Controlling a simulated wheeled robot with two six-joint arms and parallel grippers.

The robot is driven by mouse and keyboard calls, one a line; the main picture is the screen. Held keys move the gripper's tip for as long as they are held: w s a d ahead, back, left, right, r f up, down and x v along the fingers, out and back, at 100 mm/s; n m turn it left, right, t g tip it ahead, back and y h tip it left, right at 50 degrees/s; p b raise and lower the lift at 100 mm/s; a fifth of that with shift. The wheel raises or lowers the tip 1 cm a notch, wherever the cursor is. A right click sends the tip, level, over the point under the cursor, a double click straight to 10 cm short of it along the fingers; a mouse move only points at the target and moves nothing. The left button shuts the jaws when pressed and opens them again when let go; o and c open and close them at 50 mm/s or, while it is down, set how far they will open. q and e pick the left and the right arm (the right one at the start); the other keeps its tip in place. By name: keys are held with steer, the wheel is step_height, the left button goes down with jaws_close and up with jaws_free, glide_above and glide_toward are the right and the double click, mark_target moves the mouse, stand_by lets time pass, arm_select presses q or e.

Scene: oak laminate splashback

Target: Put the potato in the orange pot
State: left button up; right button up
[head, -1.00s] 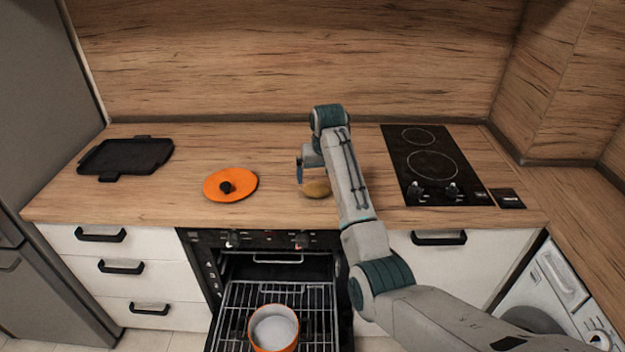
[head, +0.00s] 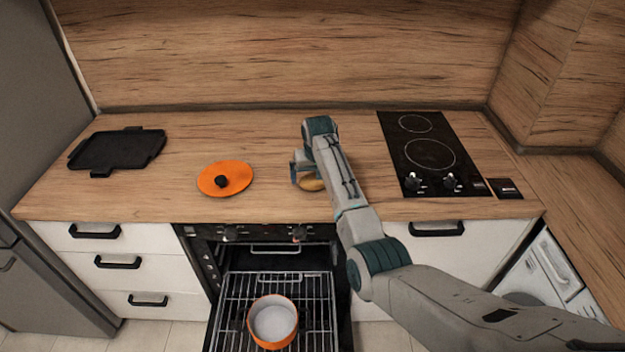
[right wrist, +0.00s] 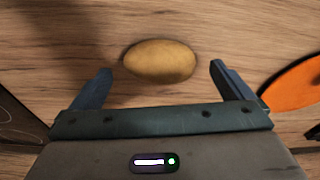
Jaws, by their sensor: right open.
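The potato (head: 313,184) lies on the wooden counter, partly hidden by my right arm in the head view. In the right wrist view the potato (right wrist: 160,60) shows whole, just beyond and between the two fingertips. My right gripper (right wrist: 160,80) is open, its fingers on either side of the potato's line and apart from it. In the head view my right gripper (head: 297,172) is low over the counter at the potato. The orange pot (head: 272,321) stands open and looks empty, on the oven's pulled-out rack. My left gripper is not in view.
The orange lid (head: 240,176) with a black knob lies on the counter left of the potato. A black grill tray (head: 118,150) is at the far left. A black hob (head: 430,155) is at the right. The wire rack (head: 235,300) sticks out below the counter.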

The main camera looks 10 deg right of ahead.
mark_target(314, 177)
steer(key=shift+x, duration=1.55)
steer(key=shift+s, duration=0.1)
steer(key=c, duration=1.2)
steer(key=shift+r+p, duration=0.15)
steer(key=shift+p, duration=0.2)
